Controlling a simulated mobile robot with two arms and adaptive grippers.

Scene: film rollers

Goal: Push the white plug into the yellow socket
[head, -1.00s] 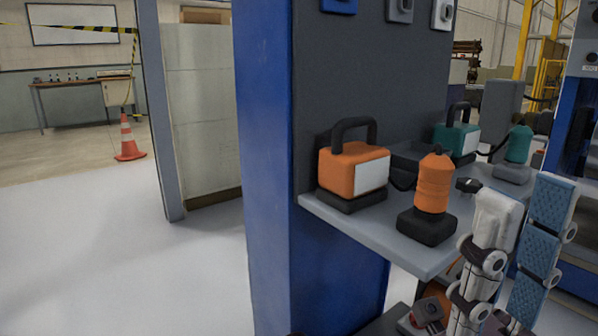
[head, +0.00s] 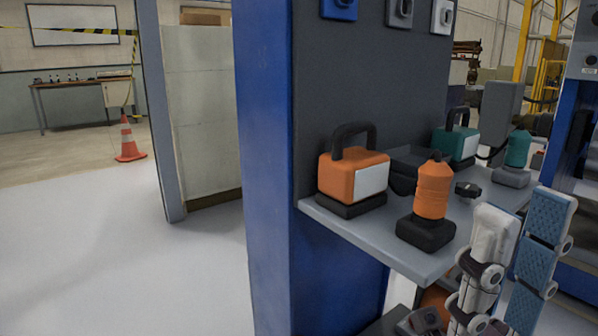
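I cannot make out a white plug or a yellow socket in the head view. The dark panel carries a blue socket-like fitting (head: 339,8), a grey one (head: 400,12) and a white one (head: 442,15), cut off by the top edge. A small black piece (head: 467,190) lies on the grey shelf (head: 385,236). At the lower right are jointed white parts (head: 493,232) and blue parts (head: 546,218) in front of the shelf's right end. My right gripper cannot be told apart clearly from the dark parts there. My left gripper is not in view.
On the shelf stand an orange box with a black handle (head: 353,178), an orange bottle shape on a black base (head: 432,192), and a teal pair behind. A blue column (head: 265,170) stands left of the shelf. Floor is open at left, with a cone (head: 129,142).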

